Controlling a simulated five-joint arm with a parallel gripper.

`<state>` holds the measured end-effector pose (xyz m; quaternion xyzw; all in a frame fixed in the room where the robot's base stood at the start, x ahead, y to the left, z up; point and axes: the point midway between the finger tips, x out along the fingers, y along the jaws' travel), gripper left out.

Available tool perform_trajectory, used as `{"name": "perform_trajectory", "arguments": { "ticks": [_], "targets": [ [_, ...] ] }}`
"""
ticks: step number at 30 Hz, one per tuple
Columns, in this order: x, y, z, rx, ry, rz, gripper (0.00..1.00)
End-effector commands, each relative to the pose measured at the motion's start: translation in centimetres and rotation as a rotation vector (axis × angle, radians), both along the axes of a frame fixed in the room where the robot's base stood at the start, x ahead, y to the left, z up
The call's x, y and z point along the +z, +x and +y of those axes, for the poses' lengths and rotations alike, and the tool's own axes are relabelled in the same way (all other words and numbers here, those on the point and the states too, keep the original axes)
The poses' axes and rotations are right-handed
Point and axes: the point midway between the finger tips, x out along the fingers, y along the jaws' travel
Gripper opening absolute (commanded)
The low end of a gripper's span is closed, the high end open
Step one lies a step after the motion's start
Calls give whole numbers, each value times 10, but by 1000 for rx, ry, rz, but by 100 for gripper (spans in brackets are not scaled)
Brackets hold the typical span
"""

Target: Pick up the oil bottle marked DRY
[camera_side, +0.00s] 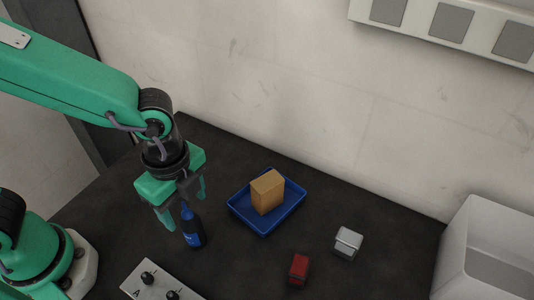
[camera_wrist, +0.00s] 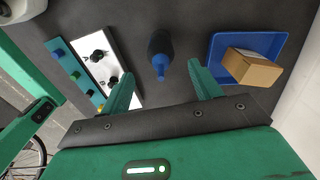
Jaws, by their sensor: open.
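A dark bottle with a blue cap and a blue label (camera_side: 194,232) stands upright on the black bench in the side view. Its label print is too small to read, so I cannot tell whether it says DRY. It also shows from above in the wrist view (camera_wrist: 159,47), with its blue cap toward the gripper. My gripper (camera_side: 184,205) is open and empty, pointing down over the bottle. In the wrist view, the fingertips (camera_wrist: 160,70) lie on either side of the cap, with gaps on both sides. I see no finger touching the bottle.
A blue tray (camera_side: 264,230) holding a cardboard box (camera_side: 267,191) stands right of the bottle. A red block (camera_side: 299,269), a grey box (camera_side: 348,243) and a white bin (camera_side: 462,245) lie farther right. A white plate with black knobs (camera_side: 133,277) is at the front.

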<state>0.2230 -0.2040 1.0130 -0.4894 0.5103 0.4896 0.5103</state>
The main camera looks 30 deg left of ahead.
Motion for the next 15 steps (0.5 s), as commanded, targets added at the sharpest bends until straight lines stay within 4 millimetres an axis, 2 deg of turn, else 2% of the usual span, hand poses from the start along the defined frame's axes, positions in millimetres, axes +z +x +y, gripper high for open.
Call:
{"name": "perform_trajectory", "arguments": {
  "ticks": [8,15],
  "targets": [
    [-6,0,1,1,1,2,63],
    [-29,2,3,0,2,3,63]
  ]
}}
